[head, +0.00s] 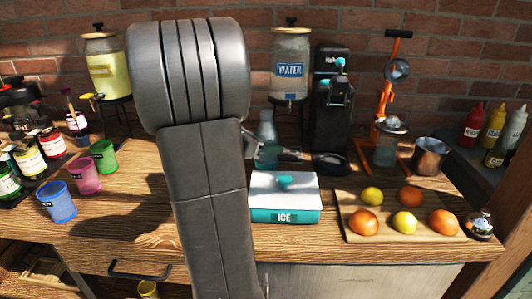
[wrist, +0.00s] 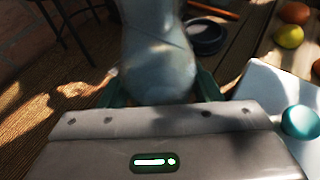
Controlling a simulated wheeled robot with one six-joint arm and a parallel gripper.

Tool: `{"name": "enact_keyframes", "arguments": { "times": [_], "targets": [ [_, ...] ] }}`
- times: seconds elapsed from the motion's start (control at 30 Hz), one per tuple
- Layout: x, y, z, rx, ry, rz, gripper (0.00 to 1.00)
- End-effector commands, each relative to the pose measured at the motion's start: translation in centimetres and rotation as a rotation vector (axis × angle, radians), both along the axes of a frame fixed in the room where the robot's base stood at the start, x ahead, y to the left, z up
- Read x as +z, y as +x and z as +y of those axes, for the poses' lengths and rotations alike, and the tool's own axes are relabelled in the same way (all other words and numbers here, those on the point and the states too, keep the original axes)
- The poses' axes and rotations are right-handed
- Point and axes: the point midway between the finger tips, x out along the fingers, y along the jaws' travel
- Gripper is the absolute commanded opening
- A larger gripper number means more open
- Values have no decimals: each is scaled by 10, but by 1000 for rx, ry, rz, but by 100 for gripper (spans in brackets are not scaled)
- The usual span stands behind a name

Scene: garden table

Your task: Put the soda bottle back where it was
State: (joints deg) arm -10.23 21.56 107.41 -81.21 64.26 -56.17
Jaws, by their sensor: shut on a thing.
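The soda bottle (head: 267,128) is a pale blue-grey translucent bottle, upright behind the ice box in the head view. In the wrist view the bottle (wrist: 157,45) fills the top middle, with its top cut off by the frame. My gripper (wrist: 160,88) is shut on it, with a teal finger on each side. My arm hides most of the gripper in the head view. I cannot tell whether the bottle's base touches the table. The black soda machine (head: 325,110) stands just right of the bottle.
A white-and-teal ice box (head: 285,215) stands in front of the bottle. A water dispenser (head: 291,48) is behind it. To the right are an orange press (head: 384,103), a metal cup (head: 430,155) and a fruit board (head: 350,225). Coloured cups, including a blue one (head: 58,203), stand left.

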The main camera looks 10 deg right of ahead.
Motion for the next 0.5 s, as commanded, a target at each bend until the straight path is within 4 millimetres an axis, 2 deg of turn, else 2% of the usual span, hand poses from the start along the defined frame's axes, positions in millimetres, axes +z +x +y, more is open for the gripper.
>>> {"name": "enact_keyframes", "arguments": {
  "times": [0.03,0.13,0.5],
  "targets": [
    [-10,0,0,-1,-2,3,14],
    [-21,0,0,-1,-1,1,14],
    [-26,0,0,0,-1,0,14]
  ]
}}
